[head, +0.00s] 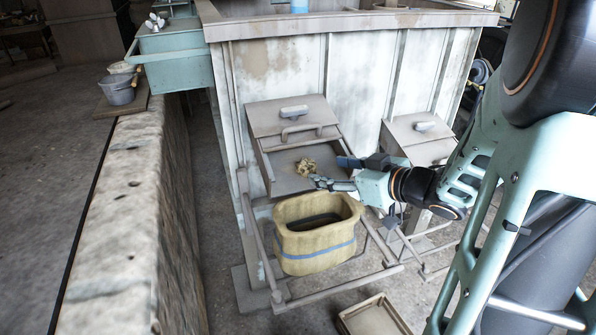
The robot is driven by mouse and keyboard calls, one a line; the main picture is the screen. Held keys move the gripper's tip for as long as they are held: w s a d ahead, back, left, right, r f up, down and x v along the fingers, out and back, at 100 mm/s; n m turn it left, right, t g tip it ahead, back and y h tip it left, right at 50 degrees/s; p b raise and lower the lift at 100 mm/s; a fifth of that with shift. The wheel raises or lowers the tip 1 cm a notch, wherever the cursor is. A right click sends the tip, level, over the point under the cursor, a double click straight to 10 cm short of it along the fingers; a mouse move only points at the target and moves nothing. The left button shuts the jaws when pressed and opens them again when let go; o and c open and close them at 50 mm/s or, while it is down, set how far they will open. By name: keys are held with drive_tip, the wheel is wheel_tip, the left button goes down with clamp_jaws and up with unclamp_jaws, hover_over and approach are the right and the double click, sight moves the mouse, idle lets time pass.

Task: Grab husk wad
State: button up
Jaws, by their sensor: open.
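The husk wad (307,167), a small crumpled tan clump, lies in the open chute tray (283,183) on the front of the large pale machine. My gripper (325,175) reaches in from the right, its dark fingers at the lower right edge of the wad. The fingers are open. The picture is too small to tell whether they touch the wad. One finger shows low near the wad and dark parts of the gripper show above it.
A yellow tub (318,246) with a blue stripe stands below the tray, close under my gripper. A second chute (416,136) is at the right. A stone wall (130,220) runs along the left. A shallow tray (374,317) lies on the floor.

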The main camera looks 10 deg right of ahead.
sight(313, 167)
drive_tip(key=b+x, duration=0.1)
drive_tip(key=x, duration=0.3)
drive_tip(key=shift+f, duration=0.15)
drive_tip(key=b+x, duration=0.3)
drive_tip(key=x, duration=0.1)
drive_tip(key=shift+w+a+f, duration=0.2)
drive_tip(key=shift+w+f, duration=0.05)
drive_tip(key=shift+f, duration=0.05)
drive_tip(key=shift+w+a, duration=0.15)
drive_tip(key=shift+w, duration=0.15)
drive_tip(key=shift+r, duration=0.1)
drive_tip(key=c, duration=1.2)
